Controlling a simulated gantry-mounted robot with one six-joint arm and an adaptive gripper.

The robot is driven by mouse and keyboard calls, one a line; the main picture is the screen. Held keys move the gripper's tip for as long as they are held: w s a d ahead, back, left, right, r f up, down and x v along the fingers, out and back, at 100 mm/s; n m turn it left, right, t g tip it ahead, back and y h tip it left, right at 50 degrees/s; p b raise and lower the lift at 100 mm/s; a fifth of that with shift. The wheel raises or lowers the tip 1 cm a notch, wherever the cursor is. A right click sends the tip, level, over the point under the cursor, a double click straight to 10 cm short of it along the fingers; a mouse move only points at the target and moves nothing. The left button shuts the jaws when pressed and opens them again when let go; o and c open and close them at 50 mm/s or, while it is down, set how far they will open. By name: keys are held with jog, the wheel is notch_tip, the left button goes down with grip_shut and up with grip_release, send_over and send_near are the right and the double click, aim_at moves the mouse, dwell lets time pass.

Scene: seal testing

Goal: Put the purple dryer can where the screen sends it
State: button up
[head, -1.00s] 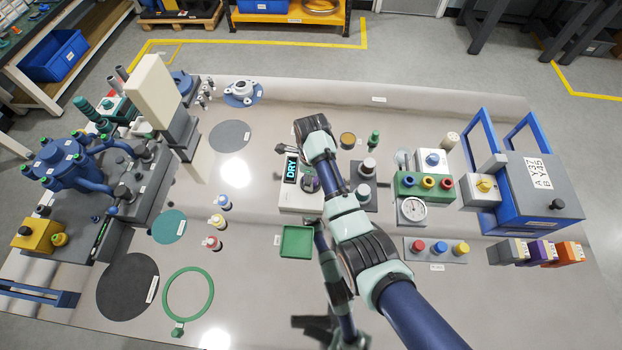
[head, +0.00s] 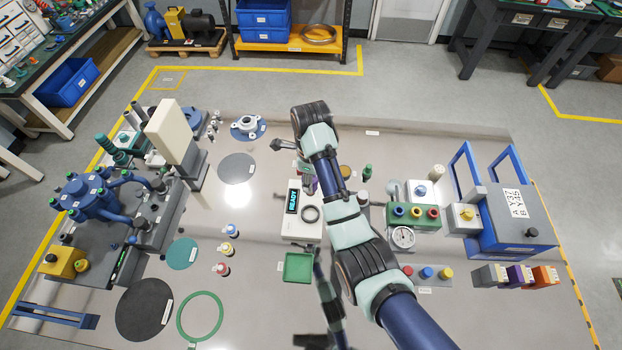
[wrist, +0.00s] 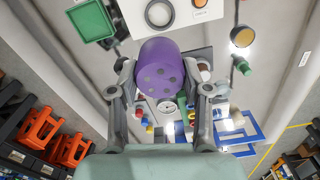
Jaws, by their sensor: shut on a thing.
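A purple can (wrist: 161,66) is between the fingers of my gripper (wrist: 160,84) in the wrist view, its dotted end facing the camera. My gripper is shut on it. In the head view only a sliver of purple (head: 311,184) shows beside my arm, and the fingers are mostly hidden. The white station (head: 297,231) on the table has a dark screen (head: 292,201) that appears to read "READY". A dark ring (head: 310,214) on its top is uncovered, and the ring also shows in the wrist view (wrist: 159,13).
A green tray (head: 299,267) lies in front of the station. A button box (head: 413,215), a gauge (head: 403,237) and a blue-framed machine (head: 517,222) stand to the right. Small bottles (head: 231,230), a grey disc (head: 237,168) and a beige column (head: 169,130) stand left.

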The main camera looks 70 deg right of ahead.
jog(key=shift+r, duration=0.3)
jog(key=shift+r+p, duration=1.85)
jog(key=shift+p, duration=0.7)
